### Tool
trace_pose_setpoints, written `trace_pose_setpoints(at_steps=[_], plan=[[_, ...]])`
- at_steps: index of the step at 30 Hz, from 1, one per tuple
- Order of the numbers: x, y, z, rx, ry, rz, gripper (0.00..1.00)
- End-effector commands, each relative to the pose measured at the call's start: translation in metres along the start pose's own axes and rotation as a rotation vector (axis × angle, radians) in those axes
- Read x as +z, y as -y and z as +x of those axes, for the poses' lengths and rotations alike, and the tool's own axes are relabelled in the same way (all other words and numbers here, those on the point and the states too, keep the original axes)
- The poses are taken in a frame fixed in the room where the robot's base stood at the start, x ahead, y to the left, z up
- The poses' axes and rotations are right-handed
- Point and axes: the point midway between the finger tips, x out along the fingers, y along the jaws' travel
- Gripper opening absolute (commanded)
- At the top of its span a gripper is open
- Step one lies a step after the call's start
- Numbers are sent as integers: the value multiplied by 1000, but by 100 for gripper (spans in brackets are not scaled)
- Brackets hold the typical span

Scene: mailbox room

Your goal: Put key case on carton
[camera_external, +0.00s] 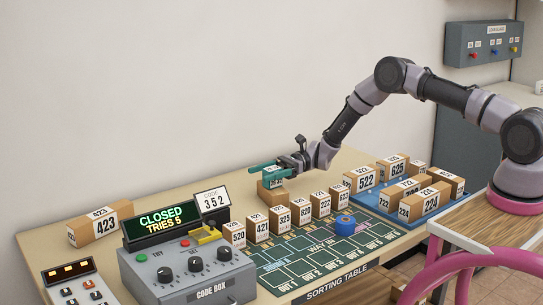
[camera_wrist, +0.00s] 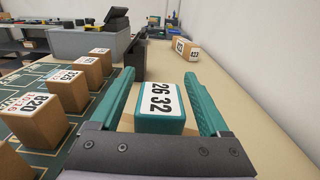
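The key case looks to be the small teal box with a white number label (camera_wrist: 159,122). It lies between the two teal fingers of my gripper (camera_wrist: 162,92), with a narrow gap seen on each side. In the external view my gripper (camera_external: 272,168) is low over the table's back part, and the labelled case (camera_external: 275,181) shows between the fingers. A brown carton (camera_external: 271,194) is directly below the case, which appears to rest on its top.
A row of small numbered cartons (camera_external: 281,219) stands in front on the green sorting mat (camera_external: 290,275). A blue tray with more cartons (camera_external: 366,177) is to the right. A code box (camera_external: 190,270) and carton 423 (camera_external: 93,228) are left.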

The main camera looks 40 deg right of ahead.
Motion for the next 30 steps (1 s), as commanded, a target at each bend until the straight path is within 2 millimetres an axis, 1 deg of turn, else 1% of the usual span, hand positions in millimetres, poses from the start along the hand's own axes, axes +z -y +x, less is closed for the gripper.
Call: trace_pose_setpoints(at_steps=[8,11,14,18,24,27,30], plan=[[4,0,-1,-1,0,1,80],[3,1,-14,-3,0,2,80],[3,1,-34,-4,0,2,80],[3,1,-65,-4,0,1,80],[3,1,-102,-2,0,0,80],[3,0,-113,-2,1,1,80],[3,0,-119,-1,1,1,80]])
